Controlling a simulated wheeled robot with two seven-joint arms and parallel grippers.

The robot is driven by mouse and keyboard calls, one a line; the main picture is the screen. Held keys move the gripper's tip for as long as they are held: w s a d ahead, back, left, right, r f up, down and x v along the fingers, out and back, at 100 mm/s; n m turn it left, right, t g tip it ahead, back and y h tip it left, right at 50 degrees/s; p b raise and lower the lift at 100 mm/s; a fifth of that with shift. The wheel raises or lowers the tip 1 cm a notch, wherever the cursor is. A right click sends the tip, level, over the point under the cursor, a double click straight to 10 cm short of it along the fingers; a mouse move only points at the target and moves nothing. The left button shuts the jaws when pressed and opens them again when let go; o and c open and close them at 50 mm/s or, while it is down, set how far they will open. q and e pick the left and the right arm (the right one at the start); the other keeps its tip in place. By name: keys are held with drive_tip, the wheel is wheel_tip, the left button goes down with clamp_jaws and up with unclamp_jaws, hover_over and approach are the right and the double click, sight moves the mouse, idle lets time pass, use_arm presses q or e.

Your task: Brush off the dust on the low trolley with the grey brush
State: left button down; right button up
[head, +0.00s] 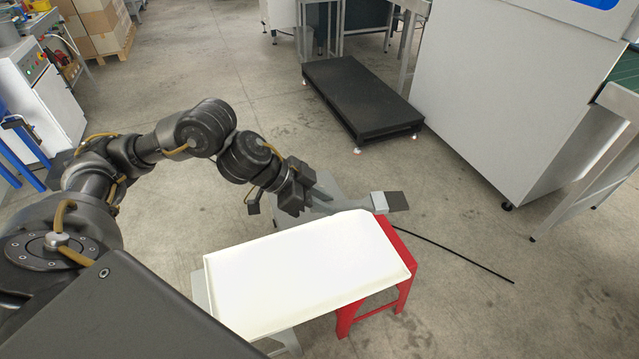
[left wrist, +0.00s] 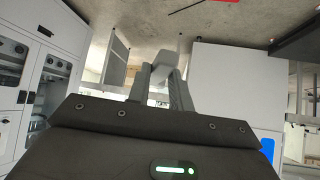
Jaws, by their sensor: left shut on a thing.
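The low trolley (head: 362,97) is a flat black platform on small casters, standing on the floor at the upper middle of the head view. I cannot make out separate dust on it at this size. My left gripper (head: 362,204) reaches over the far edge of a white tray and is shut on the grey brush. The brush has a light grey block (head: 380,202) at the fingertips and a dark grey flat part (head: 398,201) beyond. In the left wrist view the light grey block (left wrist: 164,58) sits between the fingers. The brush is apart from the trolley. My right gripper is not in view.
The white tray (head: 305,270) rests on a red stool (head: 404,254) and a grey support. A thin black rod (head: 465,260) lies on the floor. A large white machine (head: 510,90) stands right of the trolley. Floor left of the trolley is clear.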

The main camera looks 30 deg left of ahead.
use_arm(q)
drive_tip(key=shift+f, duration=0.1)
wheel_tip(320, 180, down, 10)
drive_tip(key=s+n+t+y, duration=0.2)
drive_tip(key=n+y, duration=0.1)
drive_tip(key=n, duration=0.2)
drive_tip(key=shift+s+t, duration=0.3)
drive_tip(key=shift+s, duration=0.1)
